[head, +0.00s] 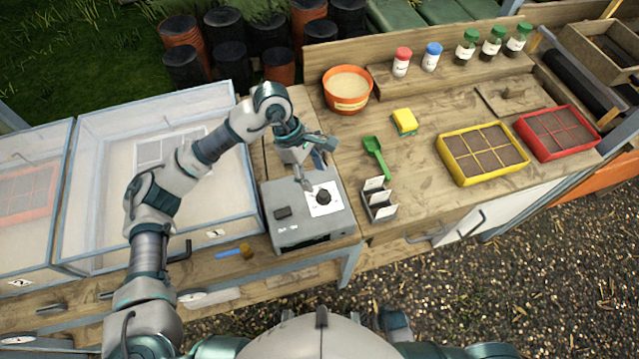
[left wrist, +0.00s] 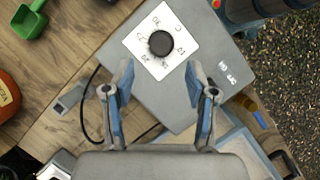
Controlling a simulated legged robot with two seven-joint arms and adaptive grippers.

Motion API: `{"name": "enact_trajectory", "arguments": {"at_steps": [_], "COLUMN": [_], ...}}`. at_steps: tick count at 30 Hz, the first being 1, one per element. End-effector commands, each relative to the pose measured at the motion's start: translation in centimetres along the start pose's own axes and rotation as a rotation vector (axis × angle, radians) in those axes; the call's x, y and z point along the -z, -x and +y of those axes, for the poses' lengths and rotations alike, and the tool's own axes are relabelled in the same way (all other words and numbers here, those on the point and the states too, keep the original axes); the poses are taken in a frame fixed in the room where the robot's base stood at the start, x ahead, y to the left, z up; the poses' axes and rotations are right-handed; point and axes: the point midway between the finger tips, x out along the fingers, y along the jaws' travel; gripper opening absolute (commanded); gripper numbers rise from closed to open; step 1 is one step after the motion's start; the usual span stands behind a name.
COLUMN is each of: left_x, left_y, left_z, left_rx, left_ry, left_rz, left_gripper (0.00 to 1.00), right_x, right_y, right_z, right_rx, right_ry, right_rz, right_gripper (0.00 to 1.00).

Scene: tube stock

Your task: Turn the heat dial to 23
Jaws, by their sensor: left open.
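The heat dial (head: 323,197) is a black round knob on a white square plate with printed marks, on top of a grey box (head: 283,235) at the bench's front edge. In the left wrist view the dial (left wrist: 160,44) lies just beyond the fingertips, about midway between them. The marks are too small and blurred to read surely, and I cannot tell where the dial points. My left gripper (head: 308,184) is over the box, beside the dial. In the left wrist view my left gripper (left wrist: 160,72) has its fingers spread with nothing between them. My right gripper is not in view.
A clear-lidded frame (head: 150,245) stands left. Yellow (head: 452,176) and red (head: 528,139) trays are further right.

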Motion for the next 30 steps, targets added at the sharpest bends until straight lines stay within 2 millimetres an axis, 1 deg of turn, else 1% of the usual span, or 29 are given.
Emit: {"name": "enact_trajectory", "arguments": {"at_steps": [1,3,6,9,14,27,30], "left_x": [0.0,0.0,0.0,0.0,-0.1,-0.1,-0.3], "left_y": [1.2,2.6,4.1,5.1,5.6,5.5,6.1], "left_z": [0.1,0.1,0.1,0.1,0.1,0.1,0.1], "left_rx": [-0.003,-0.003,-0.001,0.001,0.002,0.002,-0.001], "left_ry": [0.001,0.001,0.001,0.001,0.000,0.000,-0.001], "left_rz": [0.002,0.001,0.001,0.001,0.000,0.000,0.002], "left_gripper": [0.57,0.57,0.57,0.57,0.57,0.57,0.57], "right_x": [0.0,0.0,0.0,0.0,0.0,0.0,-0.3], "right_y": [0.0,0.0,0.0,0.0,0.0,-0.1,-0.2], "right_z": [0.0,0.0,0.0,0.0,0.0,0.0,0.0], "right_rx": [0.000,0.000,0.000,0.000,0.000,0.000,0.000], "right_ry": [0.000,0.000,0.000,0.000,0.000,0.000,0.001], "right_rz": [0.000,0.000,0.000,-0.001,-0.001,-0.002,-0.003], "right_gripper": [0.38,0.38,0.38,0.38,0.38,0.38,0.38]}}
